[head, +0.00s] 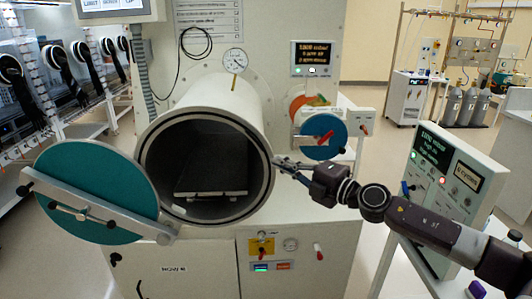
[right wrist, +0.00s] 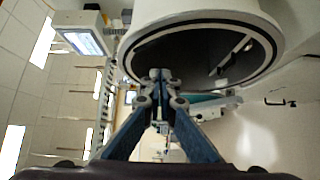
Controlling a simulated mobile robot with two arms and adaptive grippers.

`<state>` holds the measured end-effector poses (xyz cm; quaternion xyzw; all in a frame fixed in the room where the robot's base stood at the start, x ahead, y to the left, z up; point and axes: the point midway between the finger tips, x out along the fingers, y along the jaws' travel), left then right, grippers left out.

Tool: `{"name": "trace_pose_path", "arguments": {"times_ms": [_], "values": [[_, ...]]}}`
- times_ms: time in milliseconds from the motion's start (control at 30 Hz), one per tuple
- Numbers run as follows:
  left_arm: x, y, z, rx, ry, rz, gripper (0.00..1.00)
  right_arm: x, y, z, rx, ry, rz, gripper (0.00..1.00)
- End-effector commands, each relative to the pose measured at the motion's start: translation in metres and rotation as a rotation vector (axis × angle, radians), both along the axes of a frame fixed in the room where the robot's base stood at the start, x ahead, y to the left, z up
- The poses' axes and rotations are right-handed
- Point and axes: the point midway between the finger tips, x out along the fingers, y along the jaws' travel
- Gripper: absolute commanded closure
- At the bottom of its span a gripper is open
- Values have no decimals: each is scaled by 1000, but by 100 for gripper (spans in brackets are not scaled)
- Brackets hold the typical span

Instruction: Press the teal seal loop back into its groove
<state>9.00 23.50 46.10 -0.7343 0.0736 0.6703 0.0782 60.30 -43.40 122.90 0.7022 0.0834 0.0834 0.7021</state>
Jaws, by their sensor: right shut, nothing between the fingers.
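The round chamber opening (head: 205,150) faces me in the head view, with a dark ring around its rim. The rim (right wrist: 200,15) also shows in the right wrist view, pale with a black line running round it. I cannot pick out a separate teal loop or tell whether any part of the seal stands out of its groove. The teal door (head: 95,190) hangs swung open at the left. My right gripper (head: 277,162) is shut and empty beside the rim's right edge. Its closed fingertips (right wrist: 160,75) overlap the rim in the right wrist view; contact is unclear. My left gripper is out of view.
A flat dark tray (head: 212,180) lies inside the chamber. A smaller port with a blue cover (head: 322,136) is just right of the chamber. A panel box (head: 445,180) stands on a cart near my right arm. A yellow valve plate (head: 261,246) is below the chamber.

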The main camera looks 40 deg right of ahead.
Motion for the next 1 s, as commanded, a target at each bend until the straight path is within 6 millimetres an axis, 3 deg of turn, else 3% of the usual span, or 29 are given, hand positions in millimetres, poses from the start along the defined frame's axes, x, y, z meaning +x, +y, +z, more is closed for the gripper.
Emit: {"name": "trace_pose_path", "arguments": {"times_ms": [400, 767, 1000], "values": [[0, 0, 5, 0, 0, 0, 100, 29, 6, 3, -1, -3, -2, 100], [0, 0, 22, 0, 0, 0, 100, 53, 12, 4, 1, -2, -1, 100], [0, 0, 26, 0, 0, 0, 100, 76, -3, 2, 4, -2, -4, 100]]}}
